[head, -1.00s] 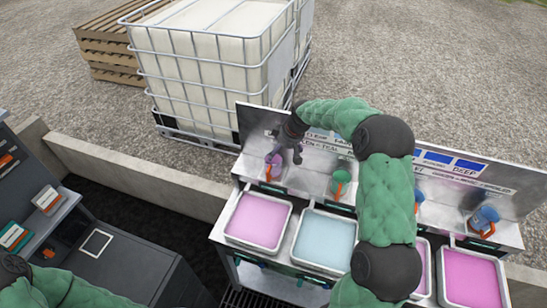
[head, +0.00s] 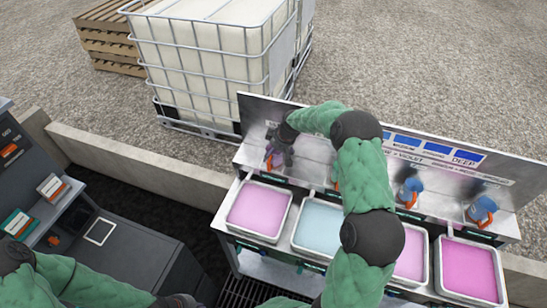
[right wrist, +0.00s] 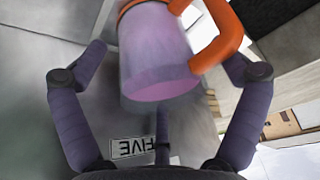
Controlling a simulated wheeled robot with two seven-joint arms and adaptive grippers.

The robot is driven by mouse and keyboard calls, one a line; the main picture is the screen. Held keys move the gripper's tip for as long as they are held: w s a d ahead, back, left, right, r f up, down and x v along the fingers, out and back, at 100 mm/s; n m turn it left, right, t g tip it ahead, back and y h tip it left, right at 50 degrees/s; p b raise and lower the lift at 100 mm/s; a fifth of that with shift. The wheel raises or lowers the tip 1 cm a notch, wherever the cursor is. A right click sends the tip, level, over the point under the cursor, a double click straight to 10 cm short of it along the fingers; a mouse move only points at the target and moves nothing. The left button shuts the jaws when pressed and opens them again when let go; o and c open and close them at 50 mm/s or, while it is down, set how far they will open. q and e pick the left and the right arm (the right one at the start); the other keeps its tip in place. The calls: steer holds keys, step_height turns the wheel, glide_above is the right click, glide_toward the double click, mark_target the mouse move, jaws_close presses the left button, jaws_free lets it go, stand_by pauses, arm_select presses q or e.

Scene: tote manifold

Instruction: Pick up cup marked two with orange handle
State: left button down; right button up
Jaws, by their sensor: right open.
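A lilac cup (right wrist: 158,60) with an orange handle (right wrist: 222,38) fills the upper middle of the right wrist view. A small plate reading FIVE (right wrist: 133,148) shows upside down near it; I see no "two" on the cup. In the head view the same cup is mostly covered by my right gripper (head: 279,152) at the left end of the steel bench. The gripper is open. In the right wrist view its fingers are spread to both sides of the cup, with a third finger below it. My left forearm shows at the bottom left; its fingers are out of sight.
Two blue cups (head: 411,188) (head: 482,208) with orange handles stand farther right on the bench. Trays of pink (head: 259,210) and pale blue (head: 319,231) liquid line its front. A lettered steel back panel (head: 500,180) rises behind. My right arm hides the middle.

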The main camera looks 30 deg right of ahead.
steer(key=shift+f, duration=0.1)
steer(key=c, duration=1.2)
steer(key=shift+o, duration=0.2)
